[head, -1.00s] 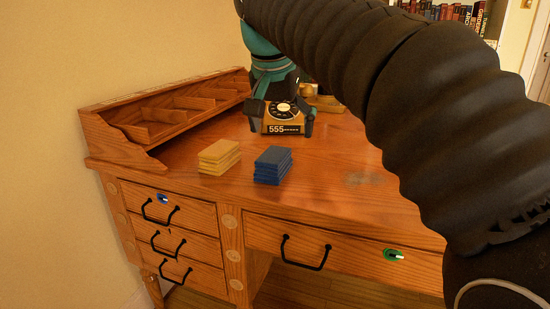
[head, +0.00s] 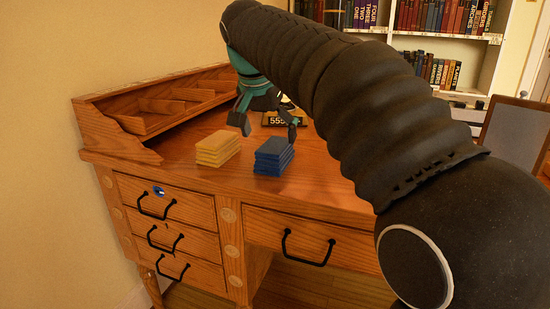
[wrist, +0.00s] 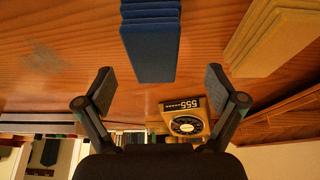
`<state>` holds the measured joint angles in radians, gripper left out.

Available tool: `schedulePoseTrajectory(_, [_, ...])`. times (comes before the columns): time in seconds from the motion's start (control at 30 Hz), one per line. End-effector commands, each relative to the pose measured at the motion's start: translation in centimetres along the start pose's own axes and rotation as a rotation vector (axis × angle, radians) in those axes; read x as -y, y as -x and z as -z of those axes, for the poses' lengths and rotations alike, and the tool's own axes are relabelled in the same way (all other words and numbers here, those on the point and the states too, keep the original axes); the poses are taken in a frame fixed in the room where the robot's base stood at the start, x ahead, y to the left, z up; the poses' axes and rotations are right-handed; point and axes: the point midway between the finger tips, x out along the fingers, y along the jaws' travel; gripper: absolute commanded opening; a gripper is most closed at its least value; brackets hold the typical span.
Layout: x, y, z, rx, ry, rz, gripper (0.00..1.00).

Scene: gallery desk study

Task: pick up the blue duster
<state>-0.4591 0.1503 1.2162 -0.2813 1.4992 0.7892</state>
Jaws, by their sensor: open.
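The blue duster (head: 273,157) is a ribbed blue block on the wooden desk, right of a similar yellow one. In the wrist view the blue duster (wrist: 151,45) is at the top centre, beyond the fingertips. My gripper (head: 268,128) is open and empty, just behind and above the duster in the head view. In the wrist view my gripper (wrist: 160,88) has its two fingers spread wide, with bare desk and part of the phone between them. No finger appears to touch the duster.
The yellow block (head: 217,149) stands close beside the blue duster. A phone marked 555 (wrist: 188,118) sits behind, partly hidden by my gripper in the head view. A wooden organiser (head: 150,110) lines the desk's left side. Bare desk (head: 330,185) lies to the right.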

Motion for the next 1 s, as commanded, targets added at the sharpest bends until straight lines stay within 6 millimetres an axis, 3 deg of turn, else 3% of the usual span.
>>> schedulePoseTrajectory(0.43, [-0.7,-4.9,-0.1,0.001,0.001,0.000,0.94])
schedulePoseTrajectory(1.0, [-0.7,-5.3,-0.1,0.001,0.001,0.000,0.94])
